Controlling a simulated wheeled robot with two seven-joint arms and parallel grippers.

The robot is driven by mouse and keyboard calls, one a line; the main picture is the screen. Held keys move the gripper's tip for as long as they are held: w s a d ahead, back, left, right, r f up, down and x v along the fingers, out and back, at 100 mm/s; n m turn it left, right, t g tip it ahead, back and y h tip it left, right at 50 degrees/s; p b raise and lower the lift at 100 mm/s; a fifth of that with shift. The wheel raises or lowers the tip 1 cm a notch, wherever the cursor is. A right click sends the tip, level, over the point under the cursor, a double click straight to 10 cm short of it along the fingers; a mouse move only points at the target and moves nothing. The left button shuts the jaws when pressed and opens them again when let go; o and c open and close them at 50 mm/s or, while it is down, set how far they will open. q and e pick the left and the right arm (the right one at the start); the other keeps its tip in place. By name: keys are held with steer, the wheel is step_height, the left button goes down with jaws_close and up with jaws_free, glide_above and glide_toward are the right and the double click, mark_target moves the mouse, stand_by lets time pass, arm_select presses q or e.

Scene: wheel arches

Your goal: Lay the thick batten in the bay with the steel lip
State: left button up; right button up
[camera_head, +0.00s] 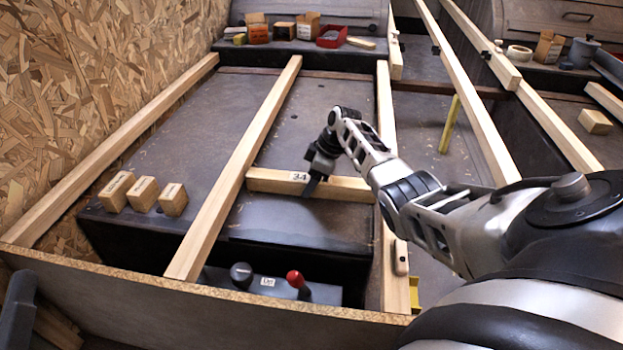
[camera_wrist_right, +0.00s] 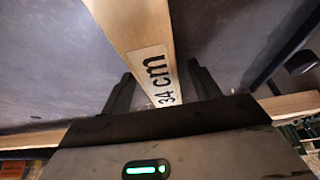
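The batten (camera_head: 345,188), pale wood with a "34" label, lies across the bay between the middle rail (camera_head: 245,150) and the right rail (camera_head: 386,120). Its ends come close to both rails; I cannot tell whether they touch. In the right wrist view the batten (camera_wrist_right: 130,22) reads "34 cm" and runs between my fingers. My right gripper (camera_head: 312,183) is down at the batten's labelled part. In the right wrist view the gripper (camera_wrist_right: 163,88) is open, with gaps showing beside the batten. I cannot make out a steel lip for certain. My left gripper is not in view.
Several small wooden blocks (camera_head: 143,194) sit in the left bay. A red-knobbed lever (camera_head: 296,279) and a black knob (camera_head: 241,274) stand at the front. Boxes and a red tray (camera_head: 332,36) line the back shelf. A chipboard edge (camera_head: 200,288) crosses the front.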

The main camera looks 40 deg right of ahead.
steer(key=p+v, duration=0.3)
steer(key=v, duration=0.2)
steer(key=shift+r+p, duration=0.3)
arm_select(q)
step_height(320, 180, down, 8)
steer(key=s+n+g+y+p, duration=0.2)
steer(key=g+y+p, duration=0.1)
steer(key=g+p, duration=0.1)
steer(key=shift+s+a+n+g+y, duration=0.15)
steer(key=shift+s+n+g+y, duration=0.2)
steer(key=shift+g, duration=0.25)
arm_select(e)
steer(key=v, duration=1)
steer(key=shift+r, duration=0.2)
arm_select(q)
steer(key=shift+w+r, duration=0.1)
arm_select(e)
steer(key=shift+s+d, duration=0.1)
